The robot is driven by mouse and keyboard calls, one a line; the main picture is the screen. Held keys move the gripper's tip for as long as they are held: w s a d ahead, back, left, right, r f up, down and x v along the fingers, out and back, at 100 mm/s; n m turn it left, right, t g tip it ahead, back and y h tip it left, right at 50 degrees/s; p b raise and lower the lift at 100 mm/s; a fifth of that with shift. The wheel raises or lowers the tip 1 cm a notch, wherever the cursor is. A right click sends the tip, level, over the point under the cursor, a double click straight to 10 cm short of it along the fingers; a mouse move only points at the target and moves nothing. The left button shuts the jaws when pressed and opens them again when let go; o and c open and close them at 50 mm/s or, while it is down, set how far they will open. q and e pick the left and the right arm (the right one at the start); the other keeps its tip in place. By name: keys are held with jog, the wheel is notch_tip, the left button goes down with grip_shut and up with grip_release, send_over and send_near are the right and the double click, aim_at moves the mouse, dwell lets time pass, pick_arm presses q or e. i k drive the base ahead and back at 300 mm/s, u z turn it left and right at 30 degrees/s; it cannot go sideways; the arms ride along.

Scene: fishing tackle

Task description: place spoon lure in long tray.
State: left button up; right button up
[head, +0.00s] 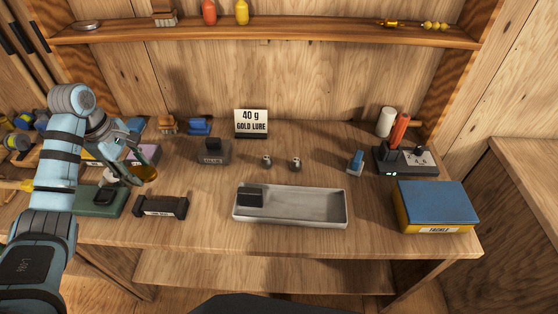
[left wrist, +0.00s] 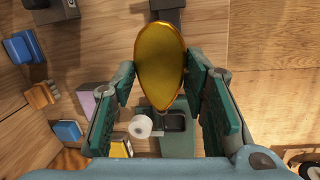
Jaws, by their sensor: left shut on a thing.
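The gold spoon lure (left wrist: 160,68) is held between the fingers of my left gripper (left wrist: 161,85). In the head view the lure (head: 146,173) shows at the left of the bench, with my left gripper (head: 132,168) at it, above the area by the green scale (head: 98,201). The long tray (head: 310,208) is a pale grey tray at the middle front of the bench, to the right of my left gripper. A dark block (head: 250,197) sits in its left end; the rest of the tray is empty. My right gripper is not in view.
A dark labelled holder (head: 160,206) stands between my left gripper and the tray. A sign reading "40 g GOLD LURE" (head: 251,122) stands at the back. Small weights (head: 295,164) lie behind the tray. A blue and yellow tackle box (head: 437,205) is at the right.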

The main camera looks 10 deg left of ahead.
aim_at(317, 201)
jog(key=z, duration=0.8)
jog(key=k, duration=1.1)
jog(key=z, duration=1.6)
jog(key=i, duration=1)
jog(key=u, duration=1.15)
jog(key=i, duration=0.75)
jog(key=u, duration=0.85)
